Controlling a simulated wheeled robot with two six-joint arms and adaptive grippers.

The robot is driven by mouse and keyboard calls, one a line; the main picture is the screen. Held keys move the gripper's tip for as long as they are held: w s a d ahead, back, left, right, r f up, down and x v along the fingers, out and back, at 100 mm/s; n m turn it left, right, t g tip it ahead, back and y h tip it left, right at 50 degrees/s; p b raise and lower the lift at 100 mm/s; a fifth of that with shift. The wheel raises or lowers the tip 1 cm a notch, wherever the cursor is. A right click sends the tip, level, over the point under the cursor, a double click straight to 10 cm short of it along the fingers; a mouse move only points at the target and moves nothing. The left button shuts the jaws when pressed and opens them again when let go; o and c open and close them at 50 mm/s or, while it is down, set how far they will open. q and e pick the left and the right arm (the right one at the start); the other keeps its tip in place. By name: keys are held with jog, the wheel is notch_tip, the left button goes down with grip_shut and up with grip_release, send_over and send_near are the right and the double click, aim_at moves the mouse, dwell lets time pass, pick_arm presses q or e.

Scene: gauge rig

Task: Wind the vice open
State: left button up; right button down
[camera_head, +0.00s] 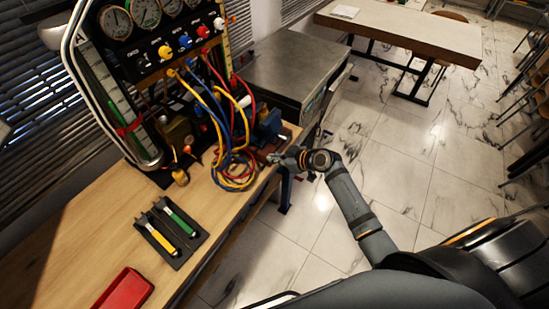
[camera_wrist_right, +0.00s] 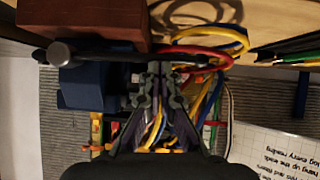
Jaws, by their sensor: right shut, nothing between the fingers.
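The blue vice (camera_head: 270,124) is at the right end of the wooden bench, partly behind hoses. In the right wrist view its blue body (camera_wrist_right: 85,88) is at the left, with a dark bar ending in a round knob (camera_wrist_right: 59,53) in front of it. My right gripper (camera_head: 278,158) is at the bench edge, just below the vice in the picture. Its fingers are together (camera_wrist_right: 163,72), close to the dark bar; I cannot tell whether they touch it. My left gripper is out of view.
Red, blue and yellow hoses (camera_head: 228,140) hang from the gauge panel (camera_head: 165,62) and loop close to my right gripper. A dark tray (camera_head: 186,250) with two tools and a red tray (camera_head: 123,289) lie on the bench. The floor right of the bench is open.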

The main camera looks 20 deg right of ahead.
jog(key=shift+s+f+b, duration=0.1)
jog(key=shift+f+b, duration=0.2)
jog(key=shift+f, duration=0.1)
jog(key=shift+t, duration=0.3)
jog(key=f+n+t+h+b, duration=0.1)
jog(key=f+b, duration=0.2)
jog(key=b, duration=0.2)
jog(key=d+f+n+t+h+b, duration=0.1)
jog(key=f+n+b, duration=0.1)
jog(key=b, duration=0.4)
jog(key=w+f+n+t+h+b, duration=0.1)
jog(key=f+n+t+h+b, duration=0.1)
jog(key=f+b, duration=0.2)
jog(key=shift+w+d+f+b, duration=0.1)
jog(key=shift+d+b, duration=0.3)
jog(key=shift+b, duration=0.3)
jog(key=shift+w+d+f+n+t+b, duration=0.2)
jog(key=shift+w+d+n+t+b, duration=0.3)
jog(key=shift+b, duration=0.6)
jog(key=shift+s+a+h, duration=0.15)
jog(key=shift+h, duration=0.15)
